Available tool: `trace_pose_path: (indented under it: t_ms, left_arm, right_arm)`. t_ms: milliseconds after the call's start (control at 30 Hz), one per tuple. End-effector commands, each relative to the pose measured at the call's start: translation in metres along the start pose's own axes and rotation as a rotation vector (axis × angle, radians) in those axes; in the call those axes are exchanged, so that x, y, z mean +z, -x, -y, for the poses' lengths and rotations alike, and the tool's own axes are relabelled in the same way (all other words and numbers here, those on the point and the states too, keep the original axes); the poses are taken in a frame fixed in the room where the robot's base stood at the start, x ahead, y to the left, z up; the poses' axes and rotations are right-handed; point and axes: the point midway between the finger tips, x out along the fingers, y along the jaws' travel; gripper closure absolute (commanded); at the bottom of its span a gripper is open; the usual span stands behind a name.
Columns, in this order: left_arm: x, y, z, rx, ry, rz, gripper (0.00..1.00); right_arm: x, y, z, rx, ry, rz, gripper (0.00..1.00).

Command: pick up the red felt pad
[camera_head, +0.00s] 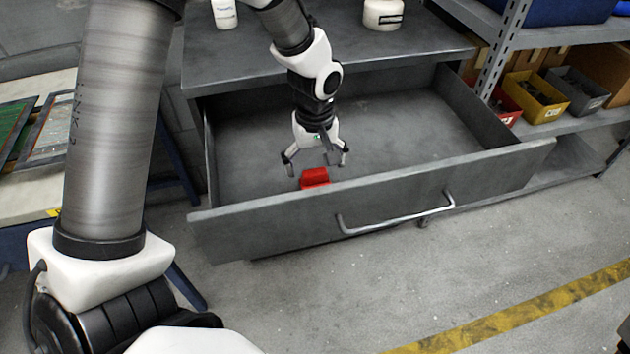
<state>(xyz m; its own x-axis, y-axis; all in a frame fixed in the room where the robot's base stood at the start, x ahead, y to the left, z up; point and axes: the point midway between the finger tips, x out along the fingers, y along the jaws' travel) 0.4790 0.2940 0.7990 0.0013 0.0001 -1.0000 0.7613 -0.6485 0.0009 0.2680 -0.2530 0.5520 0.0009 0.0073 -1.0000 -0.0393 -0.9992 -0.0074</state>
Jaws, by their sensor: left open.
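The red felt pad (314,178) lies inside the open grey drawer (420,202), close to the inner side of its front wall. The lower part of the pad is hidden by that wall. My left gripper (317,164) points down into the drawer with its fingers spread open, one to each side of the pad in the picture. It appears just above or behind the pad, and I see no contact. My right gripper is out of view.
The drawer's metal handle (395,215) sticks out at the front. A white bottle (224,13) and a white container (383,14) stand on the grey bench top (330,50). Shelving with yellow (535,96) and red bins is at right. The drawer floor is otherwise clear.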

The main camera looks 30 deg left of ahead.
Motion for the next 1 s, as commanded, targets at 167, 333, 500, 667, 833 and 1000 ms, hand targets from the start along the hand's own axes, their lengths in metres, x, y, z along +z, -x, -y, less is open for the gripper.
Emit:
trace_pose_path:
  t_ms: [167, 333, 500, 667, 833, 1000]
  left_arm:
    - [0.003, -0.031, 0.001, -0.002, 0.0, 0.002, 0.04]
    - [0.002, -0.033, 0.001, 0.0, 0.0, 0.001, 0.04]
    - [0.002, -0.033, 0.001, 0.0, 0.0, 0.001, 0.4]
    - [0.002, -0.033, 0.001, 0.0, 0.0, 0.001, 0.68]
    - [0.002, -0.033, 0.001, 0.0, 0.0, 0.001, 0.68]
    - [0.002, -0.02, 0.0, 0.002, 0.001, -0.001, 0.68]
  right_arm:
    - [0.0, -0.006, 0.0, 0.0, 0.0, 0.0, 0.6]
    - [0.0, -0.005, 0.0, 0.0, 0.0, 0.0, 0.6]
    - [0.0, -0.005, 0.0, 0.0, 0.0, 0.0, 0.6]
    - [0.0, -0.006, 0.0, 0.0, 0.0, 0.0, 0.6]
    - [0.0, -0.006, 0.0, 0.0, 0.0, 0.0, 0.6]
    - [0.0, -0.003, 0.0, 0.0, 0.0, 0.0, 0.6]
